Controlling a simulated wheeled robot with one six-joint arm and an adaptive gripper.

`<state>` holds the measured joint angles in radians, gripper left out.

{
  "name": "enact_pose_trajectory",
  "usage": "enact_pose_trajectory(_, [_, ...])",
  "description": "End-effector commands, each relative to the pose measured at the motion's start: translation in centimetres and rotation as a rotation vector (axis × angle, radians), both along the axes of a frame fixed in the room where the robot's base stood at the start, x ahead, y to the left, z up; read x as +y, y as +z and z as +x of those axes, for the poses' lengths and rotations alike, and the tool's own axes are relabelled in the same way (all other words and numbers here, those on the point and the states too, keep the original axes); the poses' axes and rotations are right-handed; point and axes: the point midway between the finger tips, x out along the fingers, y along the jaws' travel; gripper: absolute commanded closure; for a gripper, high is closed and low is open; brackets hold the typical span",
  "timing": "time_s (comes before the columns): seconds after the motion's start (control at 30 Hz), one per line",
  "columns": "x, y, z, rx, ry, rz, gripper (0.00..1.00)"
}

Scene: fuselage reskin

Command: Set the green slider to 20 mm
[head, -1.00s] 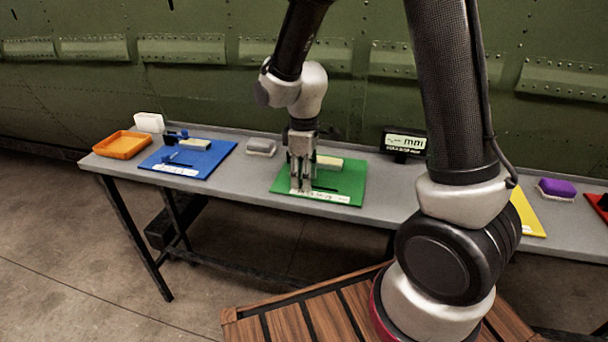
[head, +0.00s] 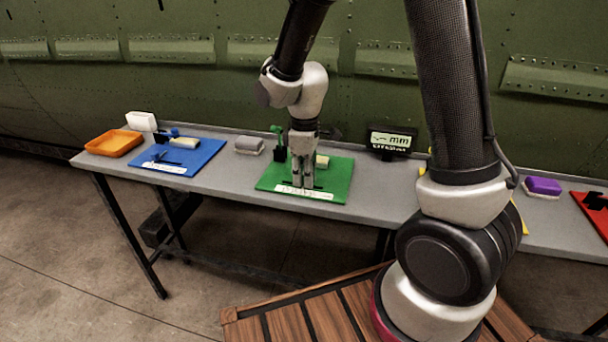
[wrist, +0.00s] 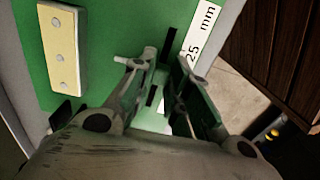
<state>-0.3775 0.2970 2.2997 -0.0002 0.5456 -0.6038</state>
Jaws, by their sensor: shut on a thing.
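The green board (head: 335,185) lies on the bench, with a white scale strip (head: 290,190) along its front edge. My gripper (head: 302,184) points down over the board just behind the strip. In the wrist view its fingers (wrist: 160,75) straddle the black slot (wrist: 168,45), shut on the green slider, whose grasped part is mostly hidden by the fingers. The strip (wrist: 200,40) shows "25" and "mm" there; the slider's exact setting cannot be read. A dark post with a green top (head: 278,130) stands left of my gripper. A display (head: 390,140) reads "mm"; its digits are illegible.
A cream block (wrist: 62,50) with several studs sits on the green board. Left are a grey block (head: 249,146), a blue board (head: 205,155), an orange tray (head: 115,143) and a white block (head: 141,121). Right are a purple block (head: 543,186) and a red board (head: 592,212).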

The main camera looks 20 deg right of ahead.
Motion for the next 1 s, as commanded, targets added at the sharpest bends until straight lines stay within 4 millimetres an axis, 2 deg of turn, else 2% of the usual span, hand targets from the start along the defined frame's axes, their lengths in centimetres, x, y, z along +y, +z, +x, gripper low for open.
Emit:
enact_pose_trajectory(0.3, [0.0,0.0,0.1,-0.001,0.001,0.0,1.0])
enact_pose_trajectory(0.33, [0.0,0.0,0.1,-0.001,0.001,0.0,0.81])
enact_pose_trajectory(0.43, [0.0,0.0,0.0,-0.001,0.001,0.0,0.62])
enact_pose_trajectory(0.47, [0.0,0.0,0.0,-0.001,0.001,0.0,0.61])
enact_pose_trajectory(0.8, [0.0,0.4,0.1,-0.002,0.0,0.001,0.61])
enact_pose_trajectory(0.87, [0.1,0.9,0.1,-0.003,0.0,0.001,0.61])
enact_pose_trajectory(1.0, [0.1,3.6,0.1,-0.007,0.0,0.003,0.61])
